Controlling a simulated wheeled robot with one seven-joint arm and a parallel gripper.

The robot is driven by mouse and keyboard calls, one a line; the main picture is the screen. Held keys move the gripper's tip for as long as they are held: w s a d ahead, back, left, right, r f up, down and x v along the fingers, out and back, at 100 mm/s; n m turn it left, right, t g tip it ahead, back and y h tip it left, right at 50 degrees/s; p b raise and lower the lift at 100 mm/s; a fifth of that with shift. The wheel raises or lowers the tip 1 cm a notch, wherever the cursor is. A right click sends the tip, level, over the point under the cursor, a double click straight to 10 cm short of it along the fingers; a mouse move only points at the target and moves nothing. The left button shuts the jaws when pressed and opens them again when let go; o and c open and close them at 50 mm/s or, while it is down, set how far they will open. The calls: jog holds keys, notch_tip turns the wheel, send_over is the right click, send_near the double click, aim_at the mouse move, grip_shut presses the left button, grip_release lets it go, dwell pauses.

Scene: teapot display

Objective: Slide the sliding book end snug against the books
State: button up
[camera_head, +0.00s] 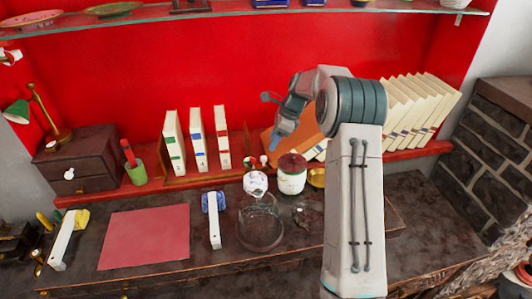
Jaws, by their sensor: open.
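Three white books with green, blue and red labels (197,140) stand upright, with gaps between them, in a low wooden book rack (190,179) on the red shelf. A thin dark upright panel (246,140) stands to the right of the red-labelled book, apart from it; it looks like the sliding book end. My gripper (270,121) is open, to the right of this panel and at about its height in the picture. I cannot tell whether it touches the panel. An orange-brown board (270,142) shows partly behind my gripper; my arm hides much of it.
Leaning white books (425,100) stand right of my arm. A red-lidded jar (292,173), a small white pot (255,184) and a glass dome (261,222) stand below my gripper. A green cup (137,173) is left of the rack. A glass shelf (230,14) runs above.

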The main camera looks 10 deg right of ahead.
aim_at(264, 157)
jog(key=p+x, duration=0.1)
jog(key=x, duration=0.6)
jog(key=shift+a+f, duration=0.1)
jog(key=shift+f, duration=0.2)
